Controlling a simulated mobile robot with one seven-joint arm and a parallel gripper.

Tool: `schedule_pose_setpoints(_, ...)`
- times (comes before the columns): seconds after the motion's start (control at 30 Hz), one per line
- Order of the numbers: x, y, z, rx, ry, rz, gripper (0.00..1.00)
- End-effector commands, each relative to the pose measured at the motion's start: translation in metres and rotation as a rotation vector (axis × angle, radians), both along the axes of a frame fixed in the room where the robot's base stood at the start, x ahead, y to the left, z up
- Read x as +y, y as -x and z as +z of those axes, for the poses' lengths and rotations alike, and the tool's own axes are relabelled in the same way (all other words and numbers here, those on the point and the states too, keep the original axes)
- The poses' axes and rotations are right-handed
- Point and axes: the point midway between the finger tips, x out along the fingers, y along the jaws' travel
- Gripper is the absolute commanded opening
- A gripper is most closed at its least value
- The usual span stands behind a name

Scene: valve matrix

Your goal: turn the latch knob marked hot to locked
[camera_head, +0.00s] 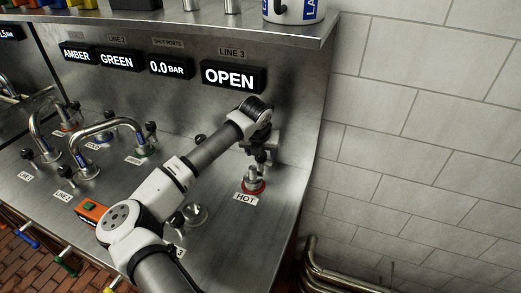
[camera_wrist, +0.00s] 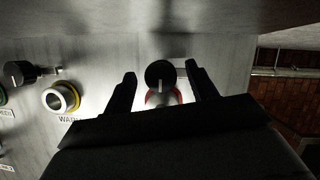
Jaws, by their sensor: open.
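The hot knob (camera_head: 254,181) stands on the steel counter with a red ring at its base, behind the label HOT (camera_head: 245,198). In the wrist view its round black top (camera_wrist: 160,74) shows a pale mark line, with the red ring partly visible below it. My gripper (camera_head: 262,154) is above the knob, partly overlapping it in the head view. In the wrist view my gripper (camera_wrist: 160,69) is open, one finger on each side of the knob, with visible gaps. I cannot tell whether the fingertips reach down to its height. The LINE 3 display (camera_head: 232,77) reads OPEN.
A yellow-ringed fitting (camera_wrist: 62,98) with a partly covered label is left of my gripper, with another black knob (camera_wrist: 18,73) beyond. Curved pipes (camera_head: 104,127) stand left on the counter. The steel back panel (camera_head: 293,110) rises close behind the hot knob.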

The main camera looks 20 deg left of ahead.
Motion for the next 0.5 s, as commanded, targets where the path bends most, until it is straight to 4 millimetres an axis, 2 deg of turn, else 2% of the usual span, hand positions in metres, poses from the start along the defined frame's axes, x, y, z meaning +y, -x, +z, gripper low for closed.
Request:
schedule_pose_setpoints(0.1, -0.0002, 0.0, 0.0, 0.0, 0.0, 0.0, 0.57)
schedule_pose_setpoints(0.43, -0.0002, 0.0001, 0.0005, 0.0, 0.001, 0.0, 0.14)
schedule_pose_setpoints(0.5, -0.0002, 0.0001, 0.0004, 0.0, 0.001, 0.0, 0.13)
